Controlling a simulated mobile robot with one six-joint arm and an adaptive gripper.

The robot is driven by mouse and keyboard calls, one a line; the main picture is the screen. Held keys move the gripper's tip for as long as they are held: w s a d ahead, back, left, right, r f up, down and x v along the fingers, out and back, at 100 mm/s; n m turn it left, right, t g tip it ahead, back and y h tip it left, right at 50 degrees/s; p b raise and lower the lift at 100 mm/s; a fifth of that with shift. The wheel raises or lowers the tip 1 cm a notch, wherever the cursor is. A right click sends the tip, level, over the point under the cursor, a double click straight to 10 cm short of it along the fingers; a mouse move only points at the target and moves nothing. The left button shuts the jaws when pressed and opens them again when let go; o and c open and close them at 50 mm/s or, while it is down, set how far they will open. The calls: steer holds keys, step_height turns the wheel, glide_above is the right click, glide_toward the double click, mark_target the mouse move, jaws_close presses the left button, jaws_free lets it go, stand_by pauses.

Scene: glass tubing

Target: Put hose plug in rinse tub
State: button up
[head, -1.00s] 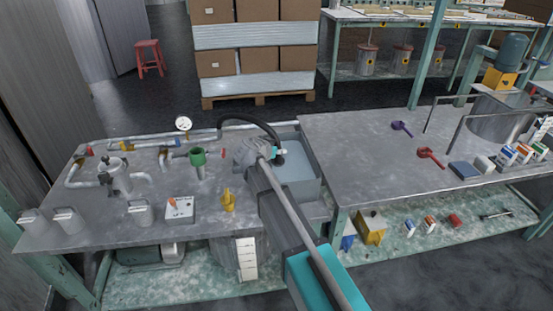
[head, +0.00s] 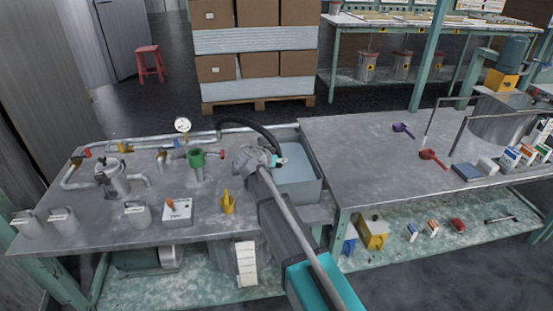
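The rinse tub (head: 312,190) is a grey open basin with pale blue water, set in the gap between the two benches. A black hose (head: 246,123) arcs from the back of the left bench towards the tub. The hose end is held up there, and my gripper appears shut on the hose plug. The plug itself is mostly hidden by the fingers, and the finger gap is not clear. I cannot tell whether the plug touches the water.
Left bench (head: 95,220) carries pipes, a pressure gauge (head: 182,125), a green funnel-like fitting (head: 195,158), a yellow part (head: 228,202) and grey jugs. The right bench (head: 360,150) is largely clear on its left, with purple and red scoops (head: 432,158) farther right.

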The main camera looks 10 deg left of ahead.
steer(key=shift+o, duration=0.9)
steer(key=shift+r, duration=0.1)
steer(key=shift+s+r, duration=0.1)
steer(key=shift+r, duration=0.05)
steer(key=p+v, duration=0.6)
steer(key=v, duration=0.5)
steer(key=shift+s+a, duration=0.2)
steer(key=shift+s, duration=0.05)
steer(key=shift+r, duration=0.1)
